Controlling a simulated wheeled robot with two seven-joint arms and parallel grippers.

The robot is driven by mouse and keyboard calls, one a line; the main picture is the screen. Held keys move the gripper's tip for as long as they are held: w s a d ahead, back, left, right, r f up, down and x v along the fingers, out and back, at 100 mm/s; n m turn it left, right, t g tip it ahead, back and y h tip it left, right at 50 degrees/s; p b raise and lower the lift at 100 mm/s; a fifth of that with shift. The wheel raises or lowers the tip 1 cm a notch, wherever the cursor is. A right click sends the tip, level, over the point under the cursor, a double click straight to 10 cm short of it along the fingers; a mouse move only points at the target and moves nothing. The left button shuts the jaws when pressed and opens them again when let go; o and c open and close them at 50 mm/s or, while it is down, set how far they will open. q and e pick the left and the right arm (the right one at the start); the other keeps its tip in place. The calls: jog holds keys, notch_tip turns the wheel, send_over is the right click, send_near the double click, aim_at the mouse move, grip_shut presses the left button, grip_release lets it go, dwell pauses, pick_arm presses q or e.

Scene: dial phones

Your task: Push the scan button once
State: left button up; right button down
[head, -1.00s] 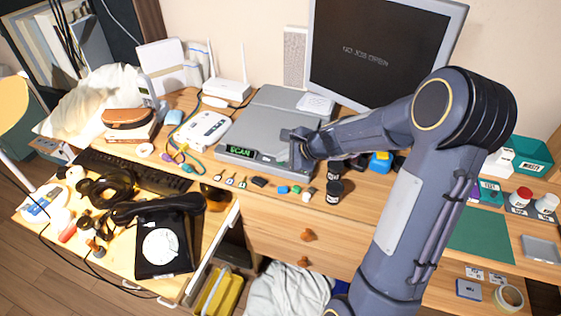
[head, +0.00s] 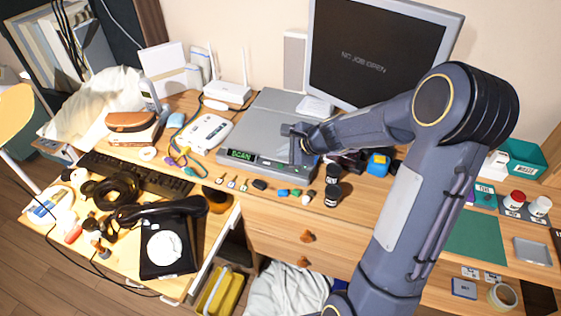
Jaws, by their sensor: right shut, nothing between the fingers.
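The grey flatbed scanner (head: 262,122) lies on the desk in front of the monitor. Its front panel carries a lit green display reading SCAN (head: 241,155). My right gripper (head: 296,158) points down at the right part of the scanner's front edge, with its fingers shut and empty. The fingers cover that part of the panel, so the scan button cannot be made out and I cannot tell whether they touch it. My left gripper is not in view.
The monitor (head: 380,55) reads NO JOB OPEN. Small dongles and dark bottles (head: 332,190) stand in front of the scanner. A black dial phone (head: 165,240) and a keyboard (head: 130,172) are at left. A green mat (head: 475,238) lies at right.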

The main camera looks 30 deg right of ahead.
aim_at(283, 169)
jog(key=shift+r+p, duration=1.05)
jog(key=shift+r, duration=0.5)
jog(key=shift+f, duration=0.1)
jog(key=s+a+r+n+g+y, duration=0.1)
jog(key=s+a+r+n+y, duration=0.1)
jog(key=s+a+r+n, duration=0.9)
jog(key=s+a+f+n+g+h, duration=0.1)
jog(key=s+f+n+g, duration=0.1)
jog(key=s+n, duration=0.8)
jog(key=s+f, duration=0.1)
jog(key=s, duration=0.6)
jog(key=shift+f+h, duration=0.2)
jog(key=shift+h, duration=0.1)
